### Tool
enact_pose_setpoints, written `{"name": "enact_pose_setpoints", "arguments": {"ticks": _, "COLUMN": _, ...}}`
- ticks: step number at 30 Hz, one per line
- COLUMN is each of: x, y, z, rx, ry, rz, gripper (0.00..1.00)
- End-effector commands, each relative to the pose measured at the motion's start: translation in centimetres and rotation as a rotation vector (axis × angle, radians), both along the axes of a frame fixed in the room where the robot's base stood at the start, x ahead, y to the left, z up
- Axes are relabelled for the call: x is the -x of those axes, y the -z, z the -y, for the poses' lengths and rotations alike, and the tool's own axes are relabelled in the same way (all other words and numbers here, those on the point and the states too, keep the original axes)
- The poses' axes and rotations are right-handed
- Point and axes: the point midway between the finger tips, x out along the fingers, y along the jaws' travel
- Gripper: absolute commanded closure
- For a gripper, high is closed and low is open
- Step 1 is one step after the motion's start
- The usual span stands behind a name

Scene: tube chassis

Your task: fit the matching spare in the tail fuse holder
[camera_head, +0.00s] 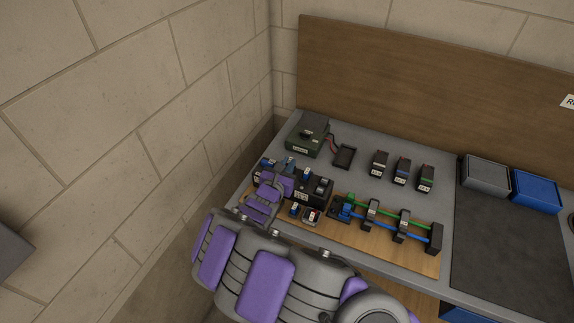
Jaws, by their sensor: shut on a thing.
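My gripper (280,186) is at the left end of the bench, low over a row of small dark blocks with blue parts. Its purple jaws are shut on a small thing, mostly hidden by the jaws. A dark block (319,189) with a white label stands just right of it. Small blue-topped pieces (268,163) show behind the jaws. Two small pieces (294,210) sit in front on the wooden board. I cannot tell which of these is the tail fuse holder or a spare. Three labelled dark blocks (402,170) stand apart farther back.
Green and blue tubes (388,209) run through dark clamps on the wooden board (400,254). Grey (485,175) and blue (536,191) bins stand right, behind a clear dark mat (510,245).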

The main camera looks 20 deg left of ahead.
Motion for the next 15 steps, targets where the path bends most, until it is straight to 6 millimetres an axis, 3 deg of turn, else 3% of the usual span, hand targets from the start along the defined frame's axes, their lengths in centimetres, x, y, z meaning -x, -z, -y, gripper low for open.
{"name": "enact_pose_setpoints", "arguments": {"ticks": 15, "x": 0.79, "y": 0.29, "z": 0.22, "rx": 0.0, "ry": 0.001, "rz": -0.007, "gripper": 1.0}}
